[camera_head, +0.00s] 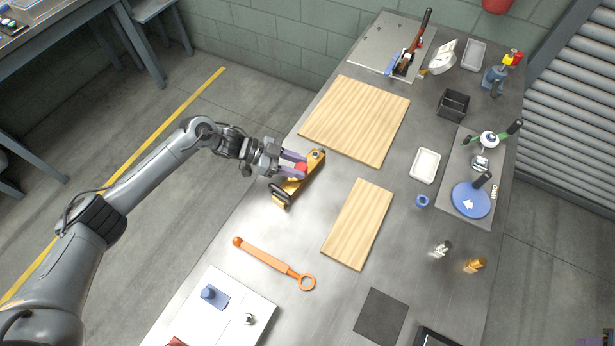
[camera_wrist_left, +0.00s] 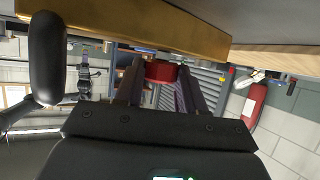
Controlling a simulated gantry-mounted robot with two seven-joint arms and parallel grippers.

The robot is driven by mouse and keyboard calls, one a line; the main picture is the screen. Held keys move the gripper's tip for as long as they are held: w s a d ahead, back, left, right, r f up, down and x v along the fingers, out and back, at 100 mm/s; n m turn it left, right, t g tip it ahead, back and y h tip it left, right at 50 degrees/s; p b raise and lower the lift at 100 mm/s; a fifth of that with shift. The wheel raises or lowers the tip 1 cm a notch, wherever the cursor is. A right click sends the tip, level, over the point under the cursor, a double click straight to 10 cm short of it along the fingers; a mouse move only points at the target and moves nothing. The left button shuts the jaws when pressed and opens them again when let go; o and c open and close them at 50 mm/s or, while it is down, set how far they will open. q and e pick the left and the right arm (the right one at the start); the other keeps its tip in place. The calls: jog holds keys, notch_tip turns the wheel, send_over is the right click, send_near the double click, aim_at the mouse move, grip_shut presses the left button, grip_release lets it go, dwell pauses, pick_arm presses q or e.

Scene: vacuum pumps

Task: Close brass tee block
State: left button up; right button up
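The brass tee block (camera_head: 299,180) lies on the grey metal table near its left edge, a long brass-yellow body with a black handle (camera_head: 281,194) at its near end and a red knob (camera_head: 301,168) on its side. In the left wrist view the brass body (camera_wrist_left: 140,32) crosses the top, with the black handle (camera_wrist_left: 46,60) at the left. My left gripper (camera_head: 292,163) is at the block, its two fingers on either side of the red knob (camera_wrist_left: 161,72). I cannot tell whether the fingers press on it. My right gripper is not in view.
Two wooden boards (camera_head: 355,120) (camera_head: 358,224) lie close to the block, right of it. An orange ring-ended tool (camera_head: 272,262) lies nearer the front. A white tray (camera_head: 425,165), a black bin (camera_head: 453,105) and a blue round fixture (camera_head: 470,200) stand to the right.

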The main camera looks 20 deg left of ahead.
aim_at(296, 166)
pick_arm(q)
grip_shut()
jog(key=shift+r, duration=0.15)
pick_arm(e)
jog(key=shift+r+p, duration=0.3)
pick_arm(q)
notch_tip(296, 166, up, 10)
dwell(0.4)
jog(key=shift+c, duration=0.3)
grip_release()
grip_shut()
